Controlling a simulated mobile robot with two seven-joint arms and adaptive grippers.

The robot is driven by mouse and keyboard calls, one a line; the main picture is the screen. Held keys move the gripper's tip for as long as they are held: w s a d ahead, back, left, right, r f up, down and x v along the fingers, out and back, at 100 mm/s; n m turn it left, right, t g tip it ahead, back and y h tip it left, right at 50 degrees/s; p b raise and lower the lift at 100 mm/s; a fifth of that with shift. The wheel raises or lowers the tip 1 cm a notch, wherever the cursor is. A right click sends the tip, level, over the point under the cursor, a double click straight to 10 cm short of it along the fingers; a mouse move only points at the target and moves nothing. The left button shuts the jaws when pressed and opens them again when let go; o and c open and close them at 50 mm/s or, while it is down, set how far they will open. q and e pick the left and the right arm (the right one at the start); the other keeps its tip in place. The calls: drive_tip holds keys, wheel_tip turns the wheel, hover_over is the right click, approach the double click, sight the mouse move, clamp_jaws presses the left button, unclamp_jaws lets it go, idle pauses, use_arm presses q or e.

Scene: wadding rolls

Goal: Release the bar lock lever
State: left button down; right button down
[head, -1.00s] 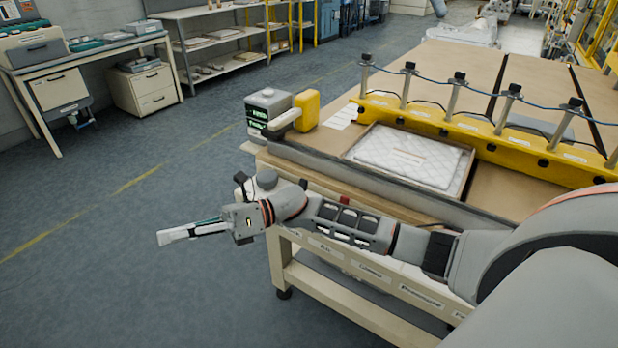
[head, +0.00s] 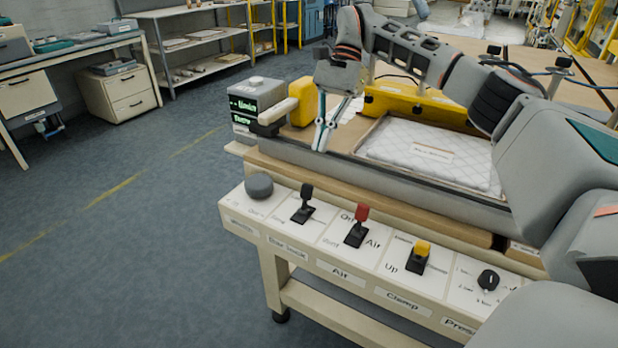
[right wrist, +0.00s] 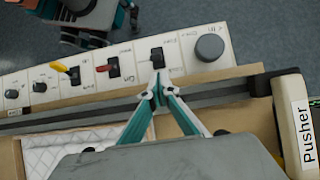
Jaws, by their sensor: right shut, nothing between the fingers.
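The bar lock lever (head: 305,203) is a black lever on the white control panel, above a label that seems to read "Bar lock". It stands between a round grey knob and a red lever. It also shows in the right wrist view (right wrist: 157,58), just beyond the fingertips. My right gripper (head: 320,146) points down near the bench's front rail, behind and above the panel. It is shut and empty; its fingertips meet in the right wrist view (right wrist: 159,93). A gap shows between it and the lever. My left gripper is not in view.
The panel (head: 232,205) also carries the grey knob (head: 259,186), red "Air" lever (head: 361,214), yellow "Clamp" lever (head: 422,249) and small black knob (head: 488,280). Behind lie a quilted white pad (head: 410,147), yellow blocks (head: 304,108) and a display box (head: 252,103).

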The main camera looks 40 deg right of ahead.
sight(305, 199)
drive_tip(key=shift+d+r, duration=0.25)
drive_tip(key=shift+d, duration=0.25)
drive_tip(key=shift+d+r, duration=0.2)
drive_tip(key=shift+d, duration=0.25)
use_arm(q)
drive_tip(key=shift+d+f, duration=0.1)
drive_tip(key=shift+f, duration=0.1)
use_arm(e)
drive_tip(key=b+x, duration=0.2)
drive_tip(key=x, duration=0.6)
drive_tip(key=shift+f, duration=0.3)
drive_tip(key=shift+s+a+f, duration=0.1)
drive_tip(key=shift+a+f, duration=0.1)
drive_tip(key=shift+f, duration=0.1)
drive_tip(key=shift+s+a+f, duration=0.15)
drive_tip(key=shift+a+f, duration=0.15)
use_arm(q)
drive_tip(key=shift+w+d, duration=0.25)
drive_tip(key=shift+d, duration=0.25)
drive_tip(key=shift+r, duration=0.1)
use_arm(e)
drive_tip(key=shift+r, duration=0.1)
